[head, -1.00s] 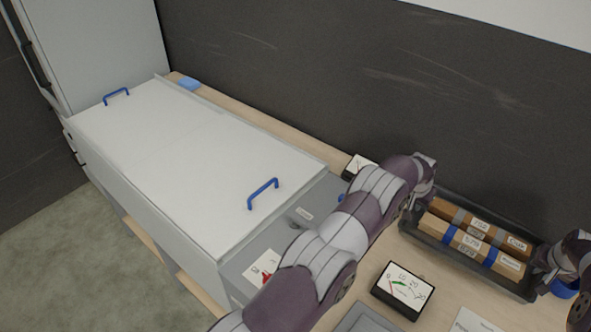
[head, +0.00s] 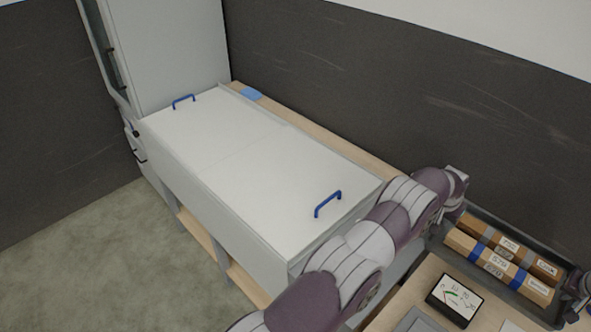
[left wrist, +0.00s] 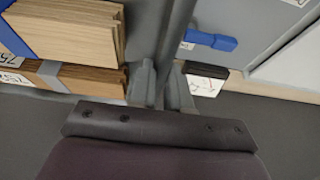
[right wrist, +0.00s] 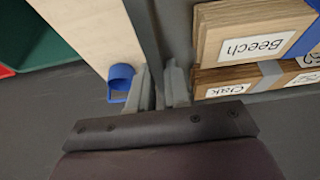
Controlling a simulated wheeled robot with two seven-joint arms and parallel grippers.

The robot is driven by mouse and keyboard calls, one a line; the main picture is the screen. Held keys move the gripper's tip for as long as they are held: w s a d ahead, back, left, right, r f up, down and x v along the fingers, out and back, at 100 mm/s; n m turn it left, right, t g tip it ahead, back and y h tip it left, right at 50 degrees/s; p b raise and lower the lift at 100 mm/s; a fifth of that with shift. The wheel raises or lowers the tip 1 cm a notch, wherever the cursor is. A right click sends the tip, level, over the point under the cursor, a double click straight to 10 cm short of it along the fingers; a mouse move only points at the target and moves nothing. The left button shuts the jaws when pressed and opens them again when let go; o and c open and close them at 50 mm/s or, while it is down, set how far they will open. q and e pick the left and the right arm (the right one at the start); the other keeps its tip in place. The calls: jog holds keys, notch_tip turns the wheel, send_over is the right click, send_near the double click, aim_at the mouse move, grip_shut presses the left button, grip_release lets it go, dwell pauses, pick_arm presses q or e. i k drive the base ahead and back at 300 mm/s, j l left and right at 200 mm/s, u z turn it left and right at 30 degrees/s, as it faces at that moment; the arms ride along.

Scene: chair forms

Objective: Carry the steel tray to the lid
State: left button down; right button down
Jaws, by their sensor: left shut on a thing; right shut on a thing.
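The steel tray (head: 478,212) is dark grey and holds packs of wood strips, in the head view at the right. My left gripper (head: 445,222) is at its left end; in the left wrist view its fingers (left wrist: 162,88) are shut on the tray wall (left wrist: 178,35). My right gripper (head: 570,298) is at the tray's right end, partly cut off by the picture edge; in the right wrist view its fingers (right wrist: 160,88) are shut on the opposite wall (right wrist: 146,30). The white lid (head: 245,165) with blue handles lies flat on the long grey cabinet, left of the tray.
A blue ring-like object (right wrist: 121,78) and a green bin (right wrist: 45,35) lie past the right end. A tall grey cabinet (head: 165,55) stands beyond the lid.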

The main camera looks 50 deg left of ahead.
aim_at(279, 172)
jog(key=k+j, duration=0.1)
jog(key=j, duration=1)
jog(key=k+j, duration=0.15)
jog(key=j, duration=1.8)
jog(key=k+j, duration=0.1)
jog(key=j, duration=0.7)
